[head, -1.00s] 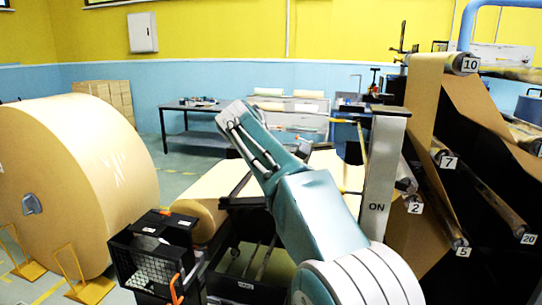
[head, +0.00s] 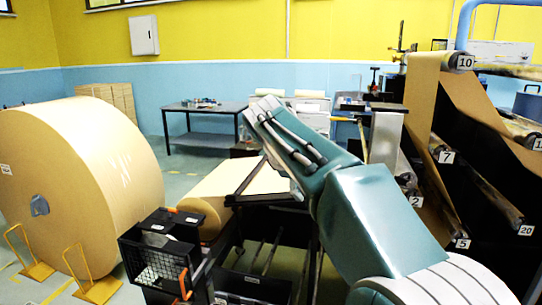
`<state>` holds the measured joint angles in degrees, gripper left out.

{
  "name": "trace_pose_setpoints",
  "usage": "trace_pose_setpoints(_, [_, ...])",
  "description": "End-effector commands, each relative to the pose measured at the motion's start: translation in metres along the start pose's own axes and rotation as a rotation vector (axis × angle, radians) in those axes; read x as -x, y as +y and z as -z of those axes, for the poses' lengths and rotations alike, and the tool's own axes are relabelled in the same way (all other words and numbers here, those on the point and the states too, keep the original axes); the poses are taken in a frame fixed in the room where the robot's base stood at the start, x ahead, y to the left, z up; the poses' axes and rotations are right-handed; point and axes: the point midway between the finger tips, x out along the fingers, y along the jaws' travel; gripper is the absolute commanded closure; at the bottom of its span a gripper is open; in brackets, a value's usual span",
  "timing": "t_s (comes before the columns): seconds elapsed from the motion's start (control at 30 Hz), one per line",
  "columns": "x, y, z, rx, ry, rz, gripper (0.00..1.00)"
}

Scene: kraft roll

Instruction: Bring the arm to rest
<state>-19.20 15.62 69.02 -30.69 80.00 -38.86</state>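My teal arm (head: 380,215) rises from the lower right of the head view and slants up to the left. Its bent upper end (head: 290,140) stands in front of the machine and the far benches. My gripper is not visible, so I cannot see whether it is open, shut or holding anything. The arm hides part of the grey post and the area behind it.
A large kraft roll (head: 80,170) stands at left, with yellow chocks (head: 95,285) by it. A smaller roll (head: 205,215) and a black mesh box (head: 160,255) are left of my arm. Numbered rollers (head: 485,190) stand at right. A dark table (head: 205,108) is behind.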

Motion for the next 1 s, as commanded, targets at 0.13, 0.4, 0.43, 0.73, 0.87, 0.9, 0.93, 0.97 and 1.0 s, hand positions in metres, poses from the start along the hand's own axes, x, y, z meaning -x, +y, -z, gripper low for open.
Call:
trace_pose_setpoints(0.13, [0.005,-0.016,-0.029,-0.092,0.034,0.030,0.32])
trace_pose_setpoints(0.4, [0.007,-0.073,-0.107,-0.372,0.124,0.121,0.32])
trace_pose_setpoints(0.43, [0.006,-0.081,-0.115,-0.407,0.133,0.133,0.32])
trace_pose_setpoints(0.73, [-0.007,-0.180,-0.179,-0.768,0.210,0.240,0.32])
trace_pose_setpoints(0.87, [-0.019,-0.226,-0.200,-0.931,0.236,0.285,0.32])
trace_pose_setpoints(0.9, [-0.023,-0.238,-0.204,-0.976,0.244,0.296,0.32])
trace_pose_setpoints(0.93, [-0.026,-0.246,-0.207,-1.005,0.248,0.305,0.32])
trace_pose_setpoints(0.97, [-0.029,-0.254,-0.209,-1.034,0.252,0.312,0.32])
trace_pose_setpoints(1.0, [-0.032,-0.263,-0.212,-1.063,0.255,0.320,0.32])
